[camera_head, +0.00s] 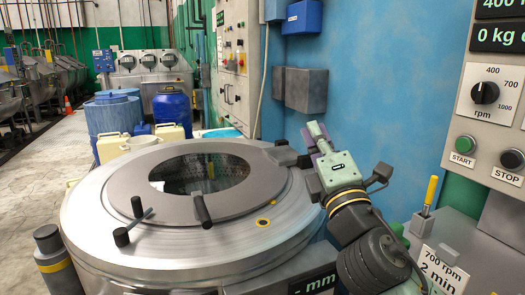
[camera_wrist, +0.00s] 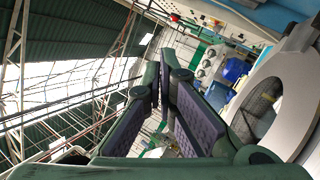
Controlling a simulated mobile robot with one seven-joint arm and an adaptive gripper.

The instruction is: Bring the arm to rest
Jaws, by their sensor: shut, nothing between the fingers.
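My gripper (camera_head: 316,132) is raised above the right rim of the steel drum machine (camera_head: 95,230), in front of the blue wall. It points up and away from the head camera. In the wrist view, the two dark green fingers with purple pads (camera_wrist: 166,72) come together at their tips with nothing held. The wrist view is tilted and looks past the fingers toward the roof and the hall. The drum also shows at the right of the wrist view (camera_wrist: 268,100).
A control panel (camera_head: 498,95) with a knob and START and STOP buttons is close on the right. A yellow-handled lever (camera_head: 430,192) and a "700 rpm 2 min" card (camera_head: 438,268) are below it. Grey wall boxes (camera_head: 306,90) are behind my gripper. Blue barrels (camera_head: 172,108) stand behind the drum.

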